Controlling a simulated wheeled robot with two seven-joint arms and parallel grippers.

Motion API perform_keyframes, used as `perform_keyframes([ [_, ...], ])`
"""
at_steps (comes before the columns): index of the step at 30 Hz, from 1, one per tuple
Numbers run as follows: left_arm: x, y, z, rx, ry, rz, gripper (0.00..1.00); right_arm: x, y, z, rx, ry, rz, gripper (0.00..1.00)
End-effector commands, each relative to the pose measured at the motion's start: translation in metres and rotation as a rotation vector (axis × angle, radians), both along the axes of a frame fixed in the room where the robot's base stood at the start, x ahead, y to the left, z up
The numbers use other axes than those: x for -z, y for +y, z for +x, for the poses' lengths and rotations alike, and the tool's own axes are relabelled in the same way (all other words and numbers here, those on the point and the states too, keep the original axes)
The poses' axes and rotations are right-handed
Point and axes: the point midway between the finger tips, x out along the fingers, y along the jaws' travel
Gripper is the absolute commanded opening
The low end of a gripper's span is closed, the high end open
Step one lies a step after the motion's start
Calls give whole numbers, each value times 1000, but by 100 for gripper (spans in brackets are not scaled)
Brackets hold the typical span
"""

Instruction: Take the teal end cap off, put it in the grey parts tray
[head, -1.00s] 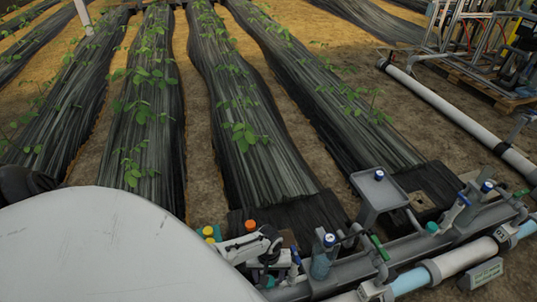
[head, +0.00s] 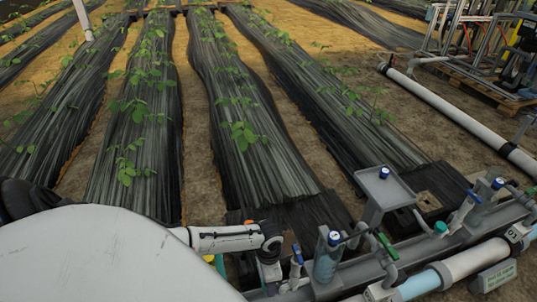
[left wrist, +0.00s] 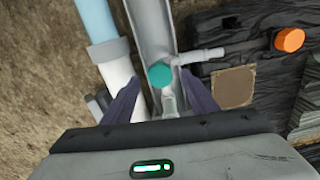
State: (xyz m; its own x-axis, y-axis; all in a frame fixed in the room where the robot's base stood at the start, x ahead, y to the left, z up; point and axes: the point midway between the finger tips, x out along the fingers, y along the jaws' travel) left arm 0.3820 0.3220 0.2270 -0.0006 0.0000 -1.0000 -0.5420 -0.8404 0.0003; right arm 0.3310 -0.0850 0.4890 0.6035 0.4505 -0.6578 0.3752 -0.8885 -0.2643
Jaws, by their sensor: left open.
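In the left wrist view, a round teal end cap (left wrist: 160,74) sits on a fitting at the end of a grey channel. My left gripper (left wrist: 160,79) is open, its dark fingers either side of the cap in that view; I cannot tell whether they touch it. In the head view, my left gripper (head: 268,276) is low over the skid's near left end, and its wrist hides this cap. Another teal cap (head: 440,228) shows on the rail further right. The grey parts tray (head: 372,202) stands raised beside the rail, with a small blue-topped piece in it. My right gripper is out of view.
A blue-capped clear filter (head: 327,258) and a blue-handled valve (head: 297,256) stand close right of my left gripper. A white and blue pipe (head: 450,268) runs along the front. An orange cap (left wrist: 290,40) lies to the right in the wrist view.

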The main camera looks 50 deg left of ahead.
Motion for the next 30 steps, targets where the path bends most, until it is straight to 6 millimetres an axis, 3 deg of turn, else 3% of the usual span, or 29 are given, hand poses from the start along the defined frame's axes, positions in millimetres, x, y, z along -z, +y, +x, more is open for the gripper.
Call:
perform_keyframes([
  [5, -1, 0, 0, -89, 0, 0, 53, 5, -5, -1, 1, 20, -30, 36],
  [17, 4, 0, 0, -95, 0, 0, 53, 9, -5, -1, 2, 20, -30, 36],
  [30, 40, 0, 0, -95, 0, 0, 53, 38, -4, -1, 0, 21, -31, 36],
])
